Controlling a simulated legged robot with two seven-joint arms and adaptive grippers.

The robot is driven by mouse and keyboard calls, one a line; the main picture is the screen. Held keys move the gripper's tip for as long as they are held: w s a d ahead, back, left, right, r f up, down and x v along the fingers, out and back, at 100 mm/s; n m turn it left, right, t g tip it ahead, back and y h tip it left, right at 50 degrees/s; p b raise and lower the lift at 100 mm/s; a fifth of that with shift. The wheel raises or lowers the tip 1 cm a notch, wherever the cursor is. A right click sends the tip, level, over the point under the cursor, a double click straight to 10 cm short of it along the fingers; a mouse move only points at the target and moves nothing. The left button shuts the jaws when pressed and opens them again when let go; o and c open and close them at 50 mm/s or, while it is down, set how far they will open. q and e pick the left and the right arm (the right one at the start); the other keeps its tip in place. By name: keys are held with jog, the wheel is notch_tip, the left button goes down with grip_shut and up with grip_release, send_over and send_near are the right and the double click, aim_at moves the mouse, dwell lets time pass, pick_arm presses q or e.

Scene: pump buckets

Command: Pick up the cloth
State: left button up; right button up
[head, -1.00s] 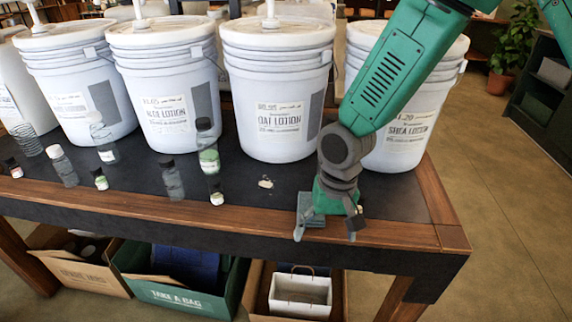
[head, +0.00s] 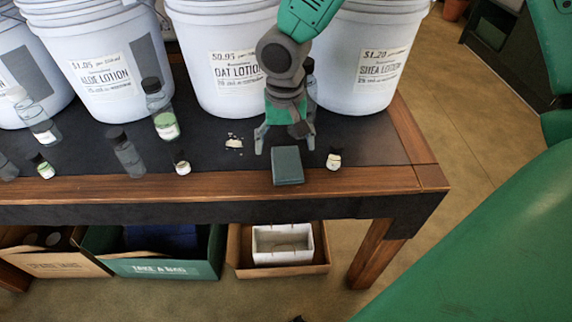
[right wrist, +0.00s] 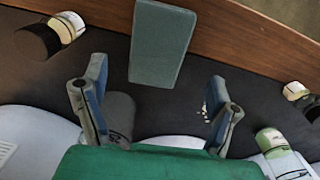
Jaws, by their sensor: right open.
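The cloth (head: 288,167) is a small dark grey-green folded rectangle. It lies on the front of the table, partly on the wooden edge strip. In the right wrist view the cloth (right wrist: 162,42) lies flat just beyond the fingertips. My right gripper (head: 286,139) points down just behind the cloth in the head view. In the right wrist view its two fingers (right wrist: 157,78) are spread wide, with nothing between them. The cloth looks apart from both fingers. My left gripper is not in view.
Several bottles stand farther left. White lotion buckets, including oat (head: 235,90) and shea (head: 368,85), stand close behind. A box (head: 283,245) sits below the table.

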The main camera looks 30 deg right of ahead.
aim_at(287, 160)
jog(key=f, duration=0.1)
jog(key=f+b, duration=0.1)
jog(key=f, duration=0.2)
jog(key=shift+s+f, duration=0.1)
jog(key=shift+s, duration=0.2)
jog(key=shift+f, duration=0.4)
jog(key=c, duration=1.2)
jog(key=shift+o, duration=0.2)
jog(key=shift+r, duration=0.1)
notch_tip(287, 160, up, 10)
jog(key=shift+f+p, duration=0.1)
jog(key=shift+p, duration=1.1)
jog(key=shift+o, duration=0.3)
